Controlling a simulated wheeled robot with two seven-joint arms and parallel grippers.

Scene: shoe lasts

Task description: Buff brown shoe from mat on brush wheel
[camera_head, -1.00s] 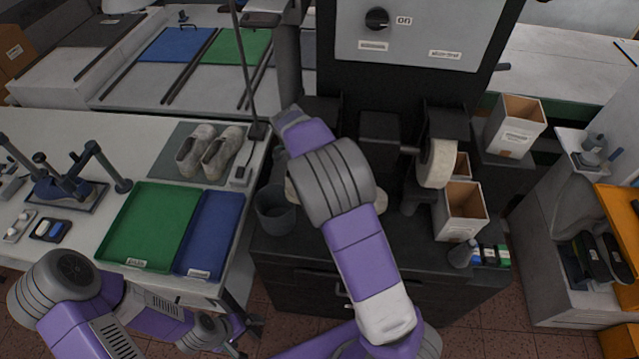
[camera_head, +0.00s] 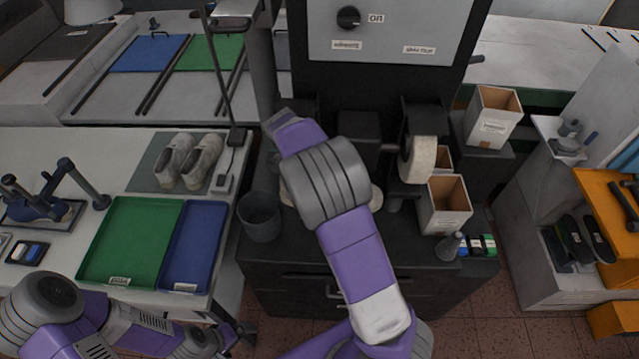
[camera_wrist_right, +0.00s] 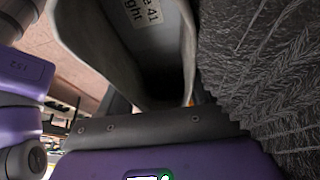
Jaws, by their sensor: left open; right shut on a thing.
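In the right wrist view, a grey-looking shoe (camera_wrist_right: 120,45) shows its opening and a size label inside. My right gripper (camera_wrist_right: 160,125) is shut on it. A dark bristly surface, which looks like the brush wheel (camera_wrist_right: 265,75), fills the right side close beside the shoe; whether they touch I cannot tell. In the head view my right arm hides its gripper, the held shoe and the brush wheel. A pair of pale grey-beige shoes (camera_head: 190,160) rests on the grey mat (camera_head: 148,178). My left gripper (camera_head: 222,341) is open and empty, low beside the table's front edge.
A green tray (camera_head: 130,240) and a blue tray (camera_head: 195,245) lie on the left table. A dark cup (camera_head: 260,216), a pale wheel (camera_head: 420,160), open boxes (camera_head: 446,206) and small bottles (camera_head: 476,246) crowd the machine bench. The switch panel (camera_head: 390,30) stands behind.

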